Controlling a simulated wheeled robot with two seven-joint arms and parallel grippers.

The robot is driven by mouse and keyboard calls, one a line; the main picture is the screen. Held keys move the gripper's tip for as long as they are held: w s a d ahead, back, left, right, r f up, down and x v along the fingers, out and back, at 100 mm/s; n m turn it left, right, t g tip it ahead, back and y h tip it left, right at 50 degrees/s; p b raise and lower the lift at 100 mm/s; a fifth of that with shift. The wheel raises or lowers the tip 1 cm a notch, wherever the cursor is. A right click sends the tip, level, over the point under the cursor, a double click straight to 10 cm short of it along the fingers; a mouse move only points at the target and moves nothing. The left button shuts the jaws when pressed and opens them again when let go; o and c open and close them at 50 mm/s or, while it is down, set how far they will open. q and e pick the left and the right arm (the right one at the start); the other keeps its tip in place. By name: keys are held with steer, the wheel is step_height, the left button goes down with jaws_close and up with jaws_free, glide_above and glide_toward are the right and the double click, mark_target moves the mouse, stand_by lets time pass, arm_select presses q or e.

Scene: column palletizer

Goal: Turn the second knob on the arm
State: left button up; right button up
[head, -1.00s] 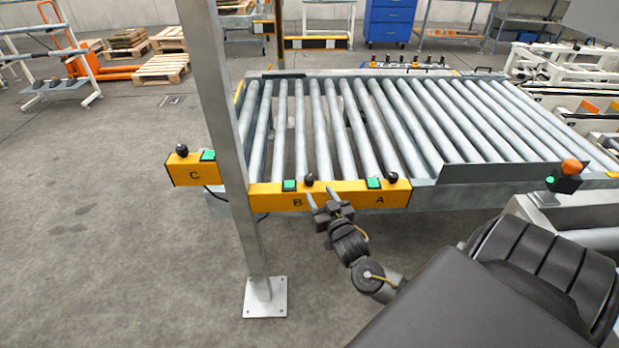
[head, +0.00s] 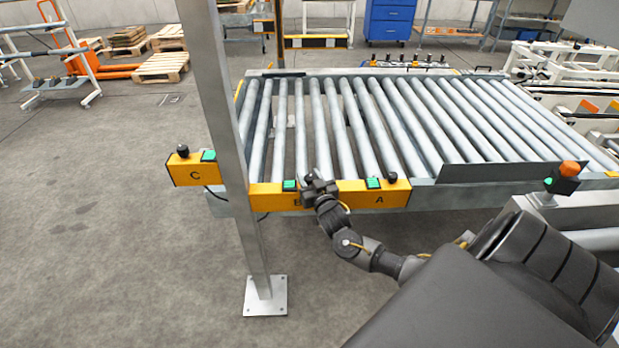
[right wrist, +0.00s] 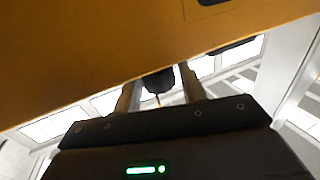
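A yellow control bar (head: 350,193) runs along the near edge of the roller conveyor, marked B and A. A separate yellow box (head: 193,172) marked C stands to its left. Black knobs sit at C (head: 182,150), at A (head: 390,176) and at B, where the knob (head: 309,176) is partly hidden by my right gripper (head: 319,184). In the right wrist view the black knob (right wrist: 158,80) lies between the two fingers, with narrow gaps seen on both sides. My right gripper is open; contact cannot be told. My left gripper is not in view.
Green buttons sit beside the knobs, such as the one at B (head: 290,185). A grey metal post (head: 231,150) stands close to the left of the bar. The conveyor rollers (head: 330,120) are empty. An orange-topped button box (head: 565,178) is at the right.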

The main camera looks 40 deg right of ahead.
steer(key=c, duration=0.7)
